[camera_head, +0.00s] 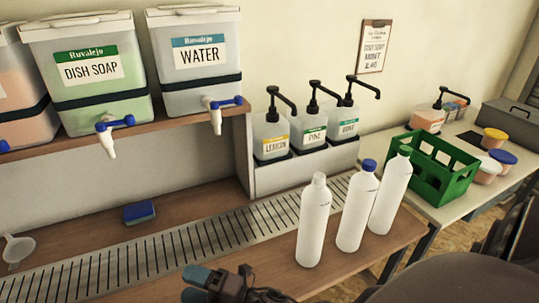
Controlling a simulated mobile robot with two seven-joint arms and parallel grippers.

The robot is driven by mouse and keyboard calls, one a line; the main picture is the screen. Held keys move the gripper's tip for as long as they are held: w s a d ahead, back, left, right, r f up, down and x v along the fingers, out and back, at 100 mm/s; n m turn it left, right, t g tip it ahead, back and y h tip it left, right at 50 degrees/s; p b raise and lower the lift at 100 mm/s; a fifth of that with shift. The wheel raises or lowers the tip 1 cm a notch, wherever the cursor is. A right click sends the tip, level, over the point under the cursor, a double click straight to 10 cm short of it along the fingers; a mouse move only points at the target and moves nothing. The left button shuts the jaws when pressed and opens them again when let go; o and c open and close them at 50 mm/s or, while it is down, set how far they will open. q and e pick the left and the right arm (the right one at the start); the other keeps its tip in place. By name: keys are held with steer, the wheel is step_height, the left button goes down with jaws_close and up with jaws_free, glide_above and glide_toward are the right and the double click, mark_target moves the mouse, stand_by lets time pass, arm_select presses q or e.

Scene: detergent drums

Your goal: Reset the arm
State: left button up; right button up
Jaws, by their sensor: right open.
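My right gripper (196,285) is at the bottom edge, with its two teal fingertips slightly apart. It is open, with nothing seen between the tips, and the picture edge cuts off part of it. It is over the front of the counter, left of three white bottles and apart from them. The bottles stand upright: one with a white top (313,225), one with a blue cap (356,210) and one with a green cap (390,195). My left gripper does not show.
Drums labelled dish soap (95,100) and water (199,85) stand on a shelf, taps overhanging. Pump bottles (313,128) stand in a rack behind the slotted drain (145,255). A sponge (139,212) and funnel (18,249) lie left. A green crate (428,185) is on the right table.

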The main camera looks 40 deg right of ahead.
steer(key=s+d+f+m+g+h, duration=0.2)
steer(key=s+d+f+m+h, duration=0.3)
steer(key=d+f+m, duration=0.3)
steer(key=s+d+f+m+g+h, duration=0.3)
steer(key=s+d+f+m+h, duration=0.3)
steer(key=m, duration=0.7)
step_height(320, 180, down, 2)
steer(key=shift+s+d+f+h, duration=0.15)
steer(key=shift+s+d+h, duration=0.15)
steer(key=shift+s+d, duration=0.75)
steer(key=shift+c, duration=0.2)
